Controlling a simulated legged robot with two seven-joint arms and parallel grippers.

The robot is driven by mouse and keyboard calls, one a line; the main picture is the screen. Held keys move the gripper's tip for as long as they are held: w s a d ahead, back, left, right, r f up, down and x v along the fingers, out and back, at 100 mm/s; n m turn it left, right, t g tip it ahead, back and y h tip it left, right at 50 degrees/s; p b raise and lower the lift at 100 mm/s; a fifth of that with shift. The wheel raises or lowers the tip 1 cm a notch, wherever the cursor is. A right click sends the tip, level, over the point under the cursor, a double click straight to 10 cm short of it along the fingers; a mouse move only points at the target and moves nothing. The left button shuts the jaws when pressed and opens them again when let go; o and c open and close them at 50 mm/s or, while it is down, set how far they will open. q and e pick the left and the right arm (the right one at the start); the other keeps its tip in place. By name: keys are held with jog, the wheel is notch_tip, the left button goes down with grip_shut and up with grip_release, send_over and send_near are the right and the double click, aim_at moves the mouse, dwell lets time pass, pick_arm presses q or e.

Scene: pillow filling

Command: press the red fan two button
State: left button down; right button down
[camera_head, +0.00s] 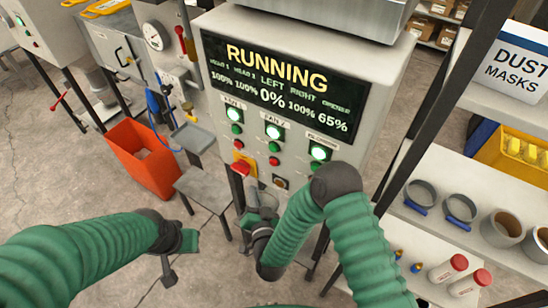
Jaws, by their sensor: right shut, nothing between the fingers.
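The control panel (345,130) stands ahead of me, with columns of lights and buttons labelled fan 1, fan 2 and blower.
A red and yellow switch (242,166) sits close to my right gripper. The display (280,85) reads RUNNING. A small grey table (205,187) and an orange bin (143,158) stand at left.

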aim_at(274, 163)
pick_arm(q)
jog(key=shift+w+a+f+b, duration=0.1)
jog(key=shift+a+f+b, duration=0.2)
jog(key=shift+f, duration=0.1)
pick_arm(e)
jog(key=w+d, duration=0.4)
jog(key=w, duration=0.3)
jog(key=shift+w+d, duration=0.25)
jog(key=shift+d, duration=0.05)
pick_arm(q)
jog(key=shift+a, duration=0.1)
pick_arm(e)
jog(key=shift+f, duration=0.1)
jog(key=shift+d, duration=0.1)
dwell(0.5)
dwell(0.9)
pick_arm(q)
jog(key=shift+f, duration=0.1)
pick_arm(e)
jog(key=shift+w+d, duration=0.2)
jog(key=shift+w, duration=0.05)
